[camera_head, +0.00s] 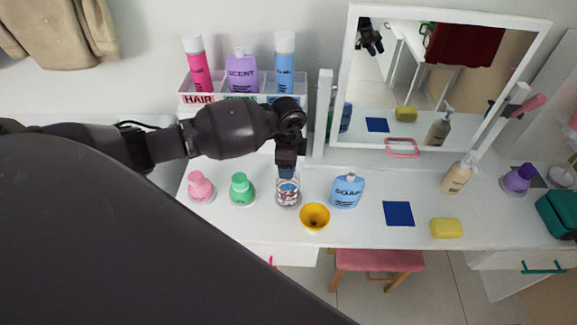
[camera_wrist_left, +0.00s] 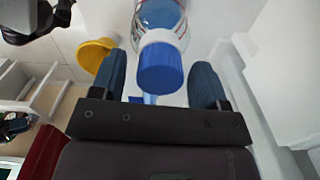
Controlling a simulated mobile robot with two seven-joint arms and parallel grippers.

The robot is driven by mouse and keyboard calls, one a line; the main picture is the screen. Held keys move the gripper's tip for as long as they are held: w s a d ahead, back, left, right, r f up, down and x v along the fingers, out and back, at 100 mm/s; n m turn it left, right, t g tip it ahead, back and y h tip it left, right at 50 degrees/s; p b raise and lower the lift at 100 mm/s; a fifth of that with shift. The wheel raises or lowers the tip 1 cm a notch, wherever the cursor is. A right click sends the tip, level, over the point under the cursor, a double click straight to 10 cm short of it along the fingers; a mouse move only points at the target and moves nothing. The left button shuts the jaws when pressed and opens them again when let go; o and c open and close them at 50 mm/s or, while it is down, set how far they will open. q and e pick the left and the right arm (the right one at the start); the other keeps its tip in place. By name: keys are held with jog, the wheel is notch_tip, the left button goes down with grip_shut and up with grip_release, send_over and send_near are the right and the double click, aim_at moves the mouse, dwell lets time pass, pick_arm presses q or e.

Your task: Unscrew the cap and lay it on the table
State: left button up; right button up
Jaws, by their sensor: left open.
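A clear bottle with red and white markings (camera_head: 288,193) stands upright on the white table; its upper part also shows in the left wrist view (camera_wrist_left: 163,14). Its blue cap (camera_wrist_left: 160,66) is on the bottle's neck. My left gripper (camera_head: 287,165) is above the bottle, pointing down. In the left wrist view its two blue fingers (camera_wrist_left: 160,78) are open, one on each side of the cap, with gaps between. In the head view the gripper mostly hides the cap.
Pink (camera_head: 200,187) and green (camera_head: 242,189) bottles stand left of the clear bottle. A yellow bowl (camera_head: 315,217) is close in front, with a blue soap bottle (camera_head: 347,191) to the right. A mirror (camera_head: 335,100) stands behind. Some table is free around the blue square (camera_head: 398,213).

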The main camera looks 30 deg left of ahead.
pick_arm(q)
jog(key=m+b, duration=0.1)
jog(key=m, duration=0.2)
jog(key=m+b, duration=0.1)
jog(key=m, duration=0.3)
jog(key=m+b, duration=0.2)
jog(key=m, duration=0.2)
jog(key=shift+f+m, duration=0.1)
jog(key=shift+m, duration=0.2)
jog(key=m+b, duration=0.1)
jog(key=m, duration=0.2)
jog(key=shift+m+b, duration=0.45)
jog(key=shift+m, duration=0.75)
pick_arm(e)
jog(key=shift+w+f, duration=0.2)
jog(key=shift+f, duration=0.9)
jog(key=shift+w+f, duration=0.15)
jog(key=shift+f, duration=0.95)
